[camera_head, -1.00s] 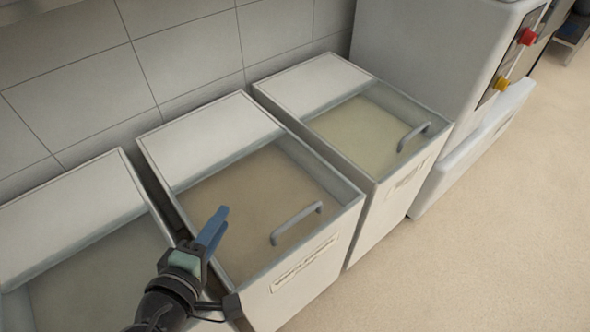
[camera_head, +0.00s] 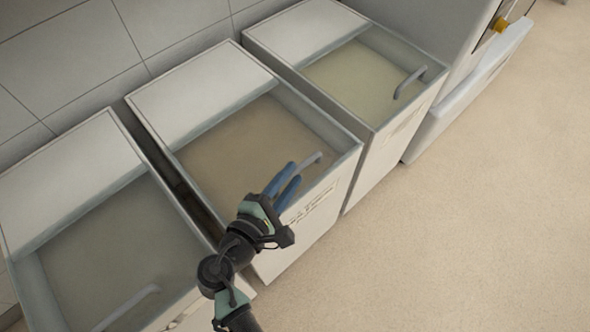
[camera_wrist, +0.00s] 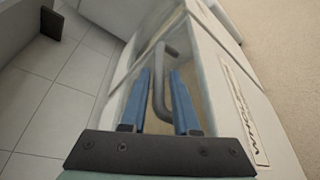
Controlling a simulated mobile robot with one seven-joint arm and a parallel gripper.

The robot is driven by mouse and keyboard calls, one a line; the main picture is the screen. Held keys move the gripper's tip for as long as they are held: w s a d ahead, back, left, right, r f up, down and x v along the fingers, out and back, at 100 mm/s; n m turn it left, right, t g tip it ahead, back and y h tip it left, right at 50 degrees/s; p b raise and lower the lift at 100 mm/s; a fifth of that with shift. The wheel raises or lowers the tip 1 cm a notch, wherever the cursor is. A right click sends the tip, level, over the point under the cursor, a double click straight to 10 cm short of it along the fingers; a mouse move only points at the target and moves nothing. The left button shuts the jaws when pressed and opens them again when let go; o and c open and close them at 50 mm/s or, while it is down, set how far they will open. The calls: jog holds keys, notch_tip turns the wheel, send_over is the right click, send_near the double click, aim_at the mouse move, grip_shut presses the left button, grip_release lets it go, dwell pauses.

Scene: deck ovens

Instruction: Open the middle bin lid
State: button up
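The middle bin (camera_head: 318,224) is a white box with a clear lid (camera_head: 235,145) over brownish contents. The lid looks closed. Its grey bar handle (camera_head: 309,159) is near the front edge. My gripper (camera_head: 287,178) is over the front of this lid with its blue fingers pointing at the handle. In the wrist view my gripper (camera_wrist: 163,82) is open, and the handle (camera_wrist: 160,85) shows between the two fingers. I cannot tell whether a finger touches it. Part of the handle is hidden behind the fingers in the head view.
A left bin (camera_head: 70,190) and a right bin (camera_head: 385,150) with similar clear lids and handles stand close on either side. A tiled wall (camera_head: 75,65) is behind. A white machine (camera_head: 470,95) stands at the right. The floor (camera_head: 480,220) in front is clear.

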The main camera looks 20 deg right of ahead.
jog(key=shift+x, duration=1.25)
grip_shut()
dwell(0.5)
